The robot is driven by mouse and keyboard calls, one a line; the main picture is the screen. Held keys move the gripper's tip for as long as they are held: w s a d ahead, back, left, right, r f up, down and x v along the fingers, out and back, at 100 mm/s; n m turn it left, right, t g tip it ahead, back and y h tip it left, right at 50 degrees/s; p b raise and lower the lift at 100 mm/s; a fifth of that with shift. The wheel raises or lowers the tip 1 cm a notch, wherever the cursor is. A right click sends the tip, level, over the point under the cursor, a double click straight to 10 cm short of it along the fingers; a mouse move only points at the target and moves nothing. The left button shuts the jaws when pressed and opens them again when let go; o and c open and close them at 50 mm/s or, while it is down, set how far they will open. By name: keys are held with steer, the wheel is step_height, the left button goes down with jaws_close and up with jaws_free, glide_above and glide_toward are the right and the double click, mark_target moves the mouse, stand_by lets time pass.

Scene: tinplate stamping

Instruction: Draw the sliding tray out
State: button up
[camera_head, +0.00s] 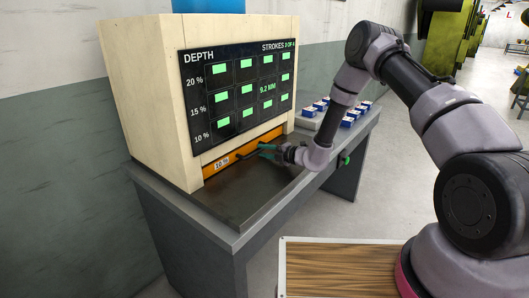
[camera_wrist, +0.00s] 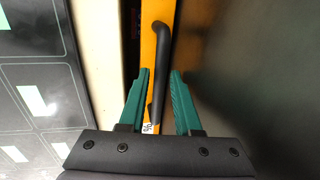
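The sliding tray shows as an orange front (camera_head: 222,163) in a slot low on the pale wooden cabinet, labelled "10 %"; it also shows in the wrist view (camera_wrist: 150,40). Its front looks about flush with the cabinet. A black bar handle (camera_head: 248,154) is fixed along the front, and it shows in the wrist view (camera_wrist: 163,60). My gripper (camera_head: 266,150) is at the right part of the handle. In the wrist view my gripper's green fingers (camera_wrist: 160,72) stand apart, one on each side of the handle, with gaps visible. The tray's inside is hidden.
The cabinet's display panel (camera_head: 237,90) reads depth and strokes, with green cells. The dark table top (camera_head: 245,192) in front of the tray is clear. Several blue and white boxes (camera_head: 350,118) stand on the table's right part. A wood-topped surface (camera_head: 335,270) is near the front.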

jaws_close()
stand_by(1.4)
